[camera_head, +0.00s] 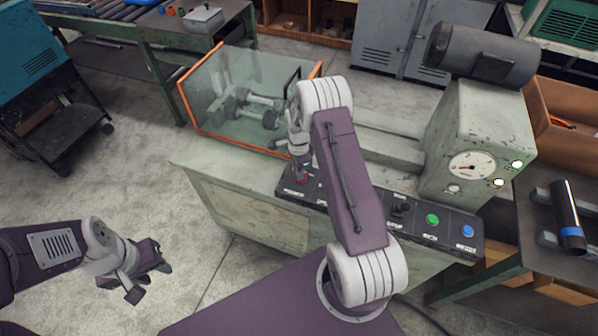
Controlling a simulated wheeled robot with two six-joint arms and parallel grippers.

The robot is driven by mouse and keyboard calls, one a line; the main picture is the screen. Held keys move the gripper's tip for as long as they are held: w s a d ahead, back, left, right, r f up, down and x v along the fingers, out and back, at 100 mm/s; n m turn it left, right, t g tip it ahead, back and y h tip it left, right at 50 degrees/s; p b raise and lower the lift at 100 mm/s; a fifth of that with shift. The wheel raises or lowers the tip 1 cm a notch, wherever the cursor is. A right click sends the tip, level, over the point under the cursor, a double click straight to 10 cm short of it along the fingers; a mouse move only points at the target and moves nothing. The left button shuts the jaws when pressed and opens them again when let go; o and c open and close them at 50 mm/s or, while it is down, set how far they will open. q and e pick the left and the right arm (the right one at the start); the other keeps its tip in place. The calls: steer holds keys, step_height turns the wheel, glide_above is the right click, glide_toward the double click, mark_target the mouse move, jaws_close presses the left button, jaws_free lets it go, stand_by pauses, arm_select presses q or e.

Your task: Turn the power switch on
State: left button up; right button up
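The dark control panel (380,210) runs along the front of a grey-green machine. Its left end bears a small red control (302,181), partly covered by my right gripper. Further right are a black knob (401,208), a green button (432,219) and a blue button (468,231). My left gripper (151,282) is open and empty above the floor, away from the machine.
An orange-framed clear guard (232,95) stands behind the panel's left end. A gauge housing with a motor (482,55) rises at the right. A side table (575,265) holds a dark cylinder (568,215).

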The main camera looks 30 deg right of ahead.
steer(key=o, duration=0.4)
steer(key=shift+a, duration=0.15)
step_height(320, 180, up, 9)
steer(key=shift+r+b, duration=0.1)
steer(key=shift+b, duration=0.5)
